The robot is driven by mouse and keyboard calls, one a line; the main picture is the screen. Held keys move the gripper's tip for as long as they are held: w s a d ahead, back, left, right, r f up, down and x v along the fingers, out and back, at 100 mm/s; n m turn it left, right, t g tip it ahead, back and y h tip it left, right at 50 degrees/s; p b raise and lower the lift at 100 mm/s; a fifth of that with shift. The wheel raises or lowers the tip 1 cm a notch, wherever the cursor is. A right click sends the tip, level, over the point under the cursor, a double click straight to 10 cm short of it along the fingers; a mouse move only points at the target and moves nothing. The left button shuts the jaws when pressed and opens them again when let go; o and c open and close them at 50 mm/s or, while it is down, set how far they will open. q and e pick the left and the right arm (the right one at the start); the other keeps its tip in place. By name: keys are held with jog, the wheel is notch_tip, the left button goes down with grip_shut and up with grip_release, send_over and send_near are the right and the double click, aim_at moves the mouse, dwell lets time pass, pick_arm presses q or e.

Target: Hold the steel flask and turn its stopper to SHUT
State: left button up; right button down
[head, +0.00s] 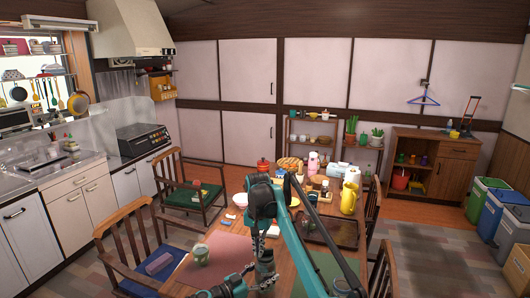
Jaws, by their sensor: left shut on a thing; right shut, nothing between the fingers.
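My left gripper (262,276) is low at the front edge of the table and is shut on the steel flask (265,256). Only a little of the grey flask shows between the two dark grippers. My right arm reaches up and bends over, so its gripper (262,240) hangs pointing down just above the flask. The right gripper is shut with nothing between its fingers. The stopper and any SHUT mark are hidden or too small to make out. I cannot tell whether the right fingertips touch the stopper.
A green mat (322,272), a brown tray (338,231) and a yellow pitcher (349,198) are at right. Bread, bottles and jars crowd the far end. Chairs surround the table.

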aim_at(267, 254)
notch_tip(267, 254, up, 6)
jog(key=s+d, duration=0.1)
jog(key=d, duration=0.2)
jog(key=shift+s+a+f, duration=0.1)
jog(key=shift+f, duration=1.65)
jog(key=shift+s+a+f, duration=0.1)
jog(key=shift+f, duration=1.65)
jog(key=shift+w, duration=0.65)
jog(key=shift+a, duration=0.45)
jog(key=shift+a, duration=0.25)
jog(key=shift+w+a, duration=0.35)
jog(key=shift+a, duration=0.1)
jog(key=shift+a, duration=0.1)
jog(key=shift+s+a, duration=0.25)
